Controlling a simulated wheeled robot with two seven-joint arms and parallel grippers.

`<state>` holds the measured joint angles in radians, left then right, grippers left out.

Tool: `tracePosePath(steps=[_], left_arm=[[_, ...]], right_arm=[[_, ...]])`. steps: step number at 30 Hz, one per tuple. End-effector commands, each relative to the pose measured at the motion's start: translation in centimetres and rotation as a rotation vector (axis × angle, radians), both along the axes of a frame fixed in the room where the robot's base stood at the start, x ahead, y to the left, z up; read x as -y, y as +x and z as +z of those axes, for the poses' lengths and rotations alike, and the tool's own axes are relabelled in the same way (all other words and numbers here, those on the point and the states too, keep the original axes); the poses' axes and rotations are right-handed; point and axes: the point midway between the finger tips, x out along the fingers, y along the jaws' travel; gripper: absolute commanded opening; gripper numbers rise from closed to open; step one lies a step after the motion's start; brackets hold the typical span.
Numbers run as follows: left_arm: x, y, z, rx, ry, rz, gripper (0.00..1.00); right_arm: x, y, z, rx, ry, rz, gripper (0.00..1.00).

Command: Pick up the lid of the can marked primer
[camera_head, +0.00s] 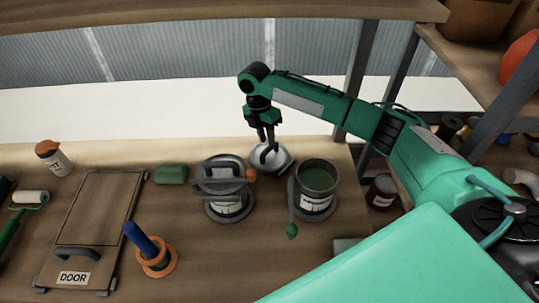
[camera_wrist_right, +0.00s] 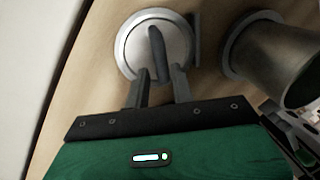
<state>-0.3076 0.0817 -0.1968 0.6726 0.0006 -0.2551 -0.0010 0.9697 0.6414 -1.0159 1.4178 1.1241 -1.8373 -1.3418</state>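A round silver lid (camera_head: 282,165) with a dark bar handle lies at the back of the bench, between two cans. It also shows in the right wrist view (camera_wrist_right: 128,42), its handle pointing toward my fingers. My right gripper (camera_head: 267,141) points down just over the lid. In the wrist view its two fingers (camera_wrist_right: 160,80) are apart, one on each side of the handle's near end; I cannot tell whether they touch it. An open can (camera_head: 318,178) with green contents stands to the right, a covered can (camera_head: 228,207) to the left. Their labels are too small to read. My left gripper is out of view.
A stirring stick with a green tip (camera_head: 291,230) hangs at the open can. A green block (camera_head: 171,174), a blue-handled tool in an orange ring (camera_head: 157,262) and a board marked DOOR (camera_head: 95,215) lie left. A dark jar (camera_head: 382,191) stands right. A shelf post (camera_head: 361,70) rises behind my right arm.

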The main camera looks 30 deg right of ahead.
Motion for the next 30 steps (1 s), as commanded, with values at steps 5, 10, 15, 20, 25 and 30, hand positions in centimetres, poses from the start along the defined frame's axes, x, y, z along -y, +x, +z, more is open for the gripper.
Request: tracePosePath(steps=[5,10,15,20,25,30], left_arm=[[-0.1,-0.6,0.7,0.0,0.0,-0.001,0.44],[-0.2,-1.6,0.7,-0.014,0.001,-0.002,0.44],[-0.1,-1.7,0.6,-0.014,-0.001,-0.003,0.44],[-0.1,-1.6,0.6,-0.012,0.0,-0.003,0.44],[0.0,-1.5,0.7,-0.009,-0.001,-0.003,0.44],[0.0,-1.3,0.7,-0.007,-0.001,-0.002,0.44]], right_arm=[[0.8,-0.5,-2.2,-0.005,-0.002,-0.001,0.24],[1.0,-0.8,-4.4,-0.002,-0.002,0.0,0.24],[1.0,-0.8,-4.9,0.0,-0.001,0.0,0.24],[1.0,-0.9,-4.9,-0.001,-0.001,0.0,0.16],[1.0,-0.8,-4.9,-0.001,-0.001,0.0,0.0],[1.0,-0.8,-4.8,-0.001,-0.001,0.0,0.0]])
